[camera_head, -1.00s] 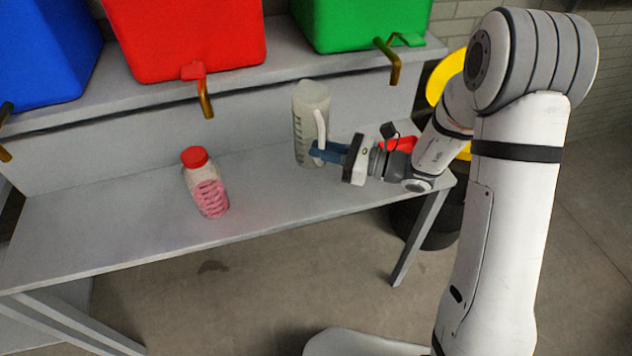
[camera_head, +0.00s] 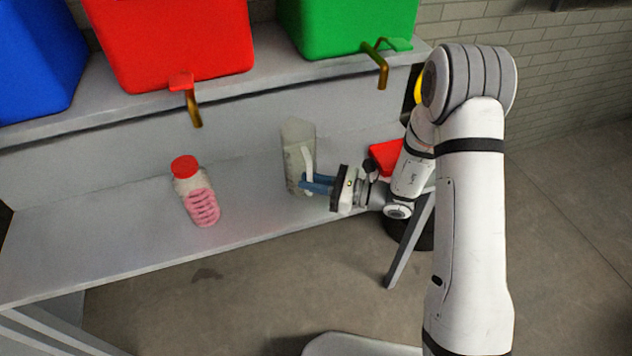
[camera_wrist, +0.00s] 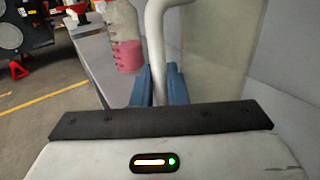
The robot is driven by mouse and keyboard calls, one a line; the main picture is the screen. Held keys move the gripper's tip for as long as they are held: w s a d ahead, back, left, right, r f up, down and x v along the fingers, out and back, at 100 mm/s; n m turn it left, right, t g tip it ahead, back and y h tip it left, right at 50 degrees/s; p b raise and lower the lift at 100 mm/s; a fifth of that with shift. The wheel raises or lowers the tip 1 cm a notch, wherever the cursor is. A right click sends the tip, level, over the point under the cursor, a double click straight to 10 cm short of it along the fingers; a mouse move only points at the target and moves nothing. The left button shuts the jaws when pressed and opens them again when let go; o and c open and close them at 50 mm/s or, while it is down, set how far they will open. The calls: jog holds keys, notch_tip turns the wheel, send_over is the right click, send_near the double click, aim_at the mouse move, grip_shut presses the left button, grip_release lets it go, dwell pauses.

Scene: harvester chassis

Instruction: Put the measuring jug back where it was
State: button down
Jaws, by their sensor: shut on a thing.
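The measuring jug (camera_head: 298,146) is a pale, translucent, upright jug with dark markings, over the right part of the grey bench (camera_head: 120,232). Its handle faces right. My gripper (camera_head: 308,183) has its blue fingers shut on that handle. In the wrist view the handle (camera_wrist: 156,40) runs down between the two fingers (camera_wrist: 158,85), and the jug body (camera_wrist: 212,55) fills the area behind it. The jug's base looks close to the bench top; I cannot tell whether it touches.
A bottle with a red lid and pink contents (camera_head: 197,190) stands on the bench left of the jug. Red (camera_head: 175,45) and green (camera_head: 345,25) bins with taps sit on the shelf above. A red object (camera_head: 386,156) lies right of the jug. Bench space between bottle and jug is clear.

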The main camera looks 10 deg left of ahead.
jog(key=c, duration=1.4)
grip_release()
jog(key=shift+f, duration=0.1)
jog(key=shift+c, duration=0.2)
